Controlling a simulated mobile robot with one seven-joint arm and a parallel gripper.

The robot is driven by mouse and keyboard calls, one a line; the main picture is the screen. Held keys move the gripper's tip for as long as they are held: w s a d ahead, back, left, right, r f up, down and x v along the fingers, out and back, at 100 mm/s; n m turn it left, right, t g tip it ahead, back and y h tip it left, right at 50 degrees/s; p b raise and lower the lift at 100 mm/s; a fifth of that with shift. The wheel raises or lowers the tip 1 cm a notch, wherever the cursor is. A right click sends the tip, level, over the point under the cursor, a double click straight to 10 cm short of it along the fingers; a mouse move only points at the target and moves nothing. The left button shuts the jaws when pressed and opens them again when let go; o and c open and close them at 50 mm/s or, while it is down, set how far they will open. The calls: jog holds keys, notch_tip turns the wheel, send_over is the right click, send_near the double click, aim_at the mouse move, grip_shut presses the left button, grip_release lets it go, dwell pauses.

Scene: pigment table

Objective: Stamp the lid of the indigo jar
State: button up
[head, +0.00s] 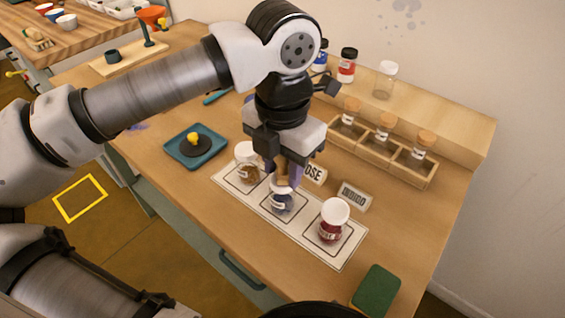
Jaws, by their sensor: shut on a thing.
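A glass jar with dark blue contents (281,204) stands upright on the middle square of a white mat (343,260). My gripper (284,180) is right above it, fingers down, shut on what looks like its white lid; the fingers partly hide the lid. I cannot tell if the lid is seated. A black disc with a yellow knob (194,139), apparently the stamp, rests on a teal tray (174,151) to the left. A small card reading INDIGO (353,196) stands behind the mat, nearer the red jar. Another card, ending in OSE (315,174), is partly hidden.
A white-lidded red jar (331,226) stands on the mat's right square, and a brown-filled jar (247,172) on its left square. A wooden rack (398,168) holds corked jars behind. A green block (376,290) lies at the front right. Bare tabletop lies left of the mat.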

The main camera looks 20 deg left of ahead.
jog(key=shift+r+p, duration=2.05)
jog(key=shift+r, duration=1.5)
